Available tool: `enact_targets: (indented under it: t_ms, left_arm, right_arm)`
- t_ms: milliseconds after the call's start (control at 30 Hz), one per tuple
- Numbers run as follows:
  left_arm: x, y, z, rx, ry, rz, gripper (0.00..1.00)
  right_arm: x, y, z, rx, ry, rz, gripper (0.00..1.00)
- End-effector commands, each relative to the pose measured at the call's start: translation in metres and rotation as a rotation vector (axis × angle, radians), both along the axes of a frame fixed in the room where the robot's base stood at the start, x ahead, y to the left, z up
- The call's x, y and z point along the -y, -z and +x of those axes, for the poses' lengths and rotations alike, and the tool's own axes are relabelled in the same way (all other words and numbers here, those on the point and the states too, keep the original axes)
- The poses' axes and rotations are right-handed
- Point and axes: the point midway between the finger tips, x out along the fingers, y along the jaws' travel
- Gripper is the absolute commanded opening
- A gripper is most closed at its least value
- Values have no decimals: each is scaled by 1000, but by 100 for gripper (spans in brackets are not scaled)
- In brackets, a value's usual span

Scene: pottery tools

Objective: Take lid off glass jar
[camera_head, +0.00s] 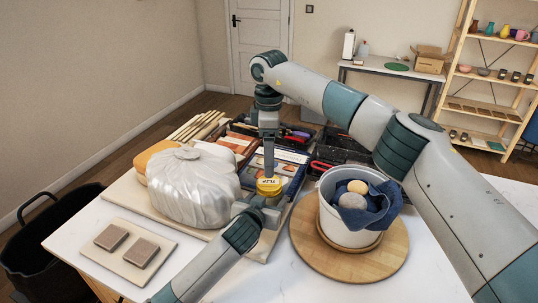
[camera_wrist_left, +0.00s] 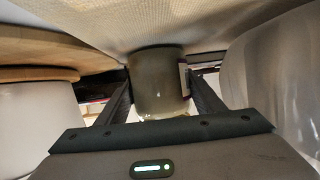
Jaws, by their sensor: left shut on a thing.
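The glass jar shows in the left wrist view (camera_wrist_left: 160,85) as a greyish cylinder between the two fingers of my left gripper (camera_wrist_left: 160,100), which is shut on it. In the head view its yellow lid (camera_head: 268,186) faces up with dark lettering on top, and the jar body is mostly hidden by my left gripper (camera_head: 258,208). My right gripper (camera_head: 268,170) points straight down right above the lid. Its fingertips are too small to tell whether they touch the lid or are open or shut. The lid appears to sit on the jar.
A bucket (camera_head: 348,222) with a blue cloth and round lumps stands on a round wooden board (camera_head: 382,258) to the right. A plastic-wrapped clay block (camera_head: 192,182) is close on the left. Tool trays lie behind. The table's front right is clear.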

Motion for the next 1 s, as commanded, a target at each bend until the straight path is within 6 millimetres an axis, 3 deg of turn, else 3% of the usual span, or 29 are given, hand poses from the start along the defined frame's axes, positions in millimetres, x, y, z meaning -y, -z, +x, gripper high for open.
enact_targets:
  t_ms: [467, 1000]
  left_arm:
    - [0, 2, -1, -3, 0, 2, 0]
    - [0, 2, -1, -3, -1, 2, 0]
  right_arm:
    - [0, 5, 0, -1, 0, 0, 72]
    - [0, 65, 0, -2, 1, 0, 72]
